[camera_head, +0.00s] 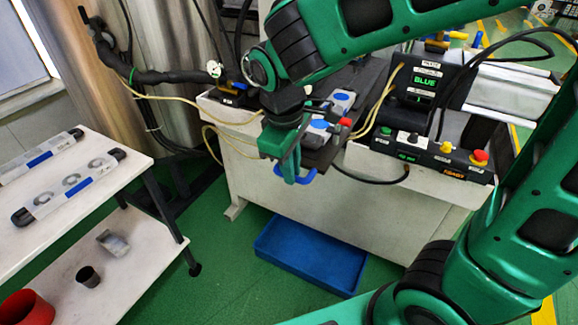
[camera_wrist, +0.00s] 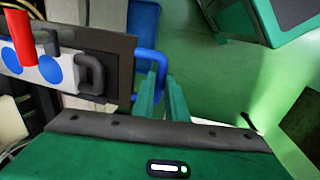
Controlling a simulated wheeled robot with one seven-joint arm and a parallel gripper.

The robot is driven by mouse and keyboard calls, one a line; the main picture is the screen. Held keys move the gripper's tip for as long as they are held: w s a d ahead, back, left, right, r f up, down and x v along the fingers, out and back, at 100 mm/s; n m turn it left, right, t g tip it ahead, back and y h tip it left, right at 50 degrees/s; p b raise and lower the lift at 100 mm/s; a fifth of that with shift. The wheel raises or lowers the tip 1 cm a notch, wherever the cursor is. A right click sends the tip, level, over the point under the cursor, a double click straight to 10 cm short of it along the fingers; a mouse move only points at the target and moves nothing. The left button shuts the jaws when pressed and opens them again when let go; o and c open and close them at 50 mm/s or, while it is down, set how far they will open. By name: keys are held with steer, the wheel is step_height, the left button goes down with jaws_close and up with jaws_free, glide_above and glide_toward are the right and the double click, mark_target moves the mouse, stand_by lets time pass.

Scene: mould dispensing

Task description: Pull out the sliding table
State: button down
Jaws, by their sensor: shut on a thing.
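The sliding table (camera_head: 350,110) is a dark plate on the white machine, with light blocks bearing blue round caps on it. A blue handle (camera_head: 308,176) sticks out from its front end. In the wrist view the dark plate (camera_wrist: 121,62) lies at the left, and the blue handle (camera_wrist: 151,55) reaches to my gripper's fingers. My gripper (camera_head: 292,178) points down at the front end of the plate. Its green fingers (camera_wrist: 163,96) are shut on the blue handle. The fingers hide part of the handle.
A control box (camera_head: 430,150) with coloured buttons stands right of the plate. A blue tray (camera_head: 310,258) lies on the green floor below. A white shelf (camera_head: 140,160) with clear moulds stands at the left. The floor between shelf and machine is partly free.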

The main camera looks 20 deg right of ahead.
steer(key=shift+w+a+r, duration=0.1)
steer(key=c, duration=1.8)
jaws_free()
steer(key=shift+o, duration=0.2)
step_height(320, 180, up, 10)
steer(key=s+a, duration=0.1)
steer(key=shift+s+r, duration=0.15)
steer(key=shift+r, duration=0.05)
